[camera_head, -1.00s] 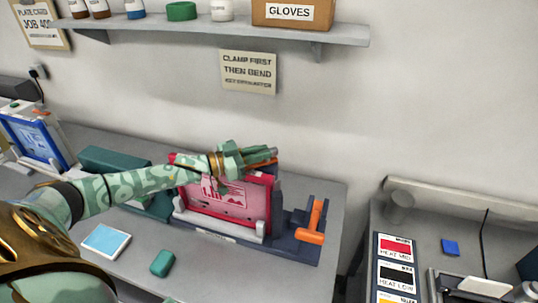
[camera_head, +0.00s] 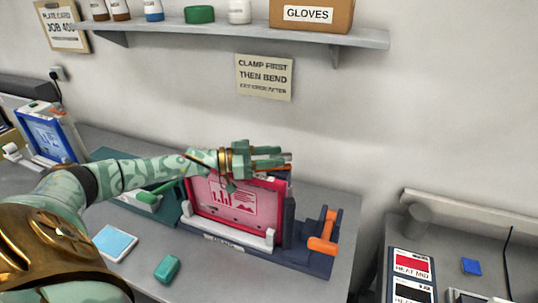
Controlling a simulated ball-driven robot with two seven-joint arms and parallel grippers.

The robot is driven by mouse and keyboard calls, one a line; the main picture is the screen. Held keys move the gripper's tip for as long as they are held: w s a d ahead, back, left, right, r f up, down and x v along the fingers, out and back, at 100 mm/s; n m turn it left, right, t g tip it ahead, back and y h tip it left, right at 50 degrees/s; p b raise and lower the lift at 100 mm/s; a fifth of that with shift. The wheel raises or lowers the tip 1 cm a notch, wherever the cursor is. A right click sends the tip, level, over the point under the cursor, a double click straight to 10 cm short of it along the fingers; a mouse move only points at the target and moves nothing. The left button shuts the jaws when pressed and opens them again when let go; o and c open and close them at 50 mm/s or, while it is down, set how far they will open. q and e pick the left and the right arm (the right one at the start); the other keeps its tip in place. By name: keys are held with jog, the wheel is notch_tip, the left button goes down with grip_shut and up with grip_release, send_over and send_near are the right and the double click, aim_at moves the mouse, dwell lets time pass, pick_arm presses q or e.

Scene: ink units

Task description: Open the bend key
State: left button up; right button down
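A dark bending jig (camera_head: 300,262) stands on the grey bench and holds a pink-red plate (camera_head: 228,203) upright in a white cradle (camera_head: 205,225). An orange lever (camera_head: 322,245) rises at the jig's right end. My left arm reaches across from the left, and its gripper (camera_head: 282,156) is above the plate's top right corner. My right gripper is out of view.
A green handle with a white base (camera_head: 150,197) is left of the plate, behind my arm. A light-blue pad (camera_head: 115,242) and a green block (camera_head: 167,268) lie in front. A blue-framed unit (camera_head: 48,138) stands far left. A shelf (camera_head: 240,35) hangs above.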

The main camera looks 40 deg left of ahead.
pick_arm(q)
jog(key=v, duration=0.4)
jog(key=b+v, duration=0.1)
jog(key=v, duration=0.3)
jog(key=shift+w+f, duration=0.1)
jog(key=shift+f, duration=0.1)
jog(key=v, duration=0.8)
jog(key=shift+a+r, duration=0.2)
jog(key=shift+r, duration=0.05)
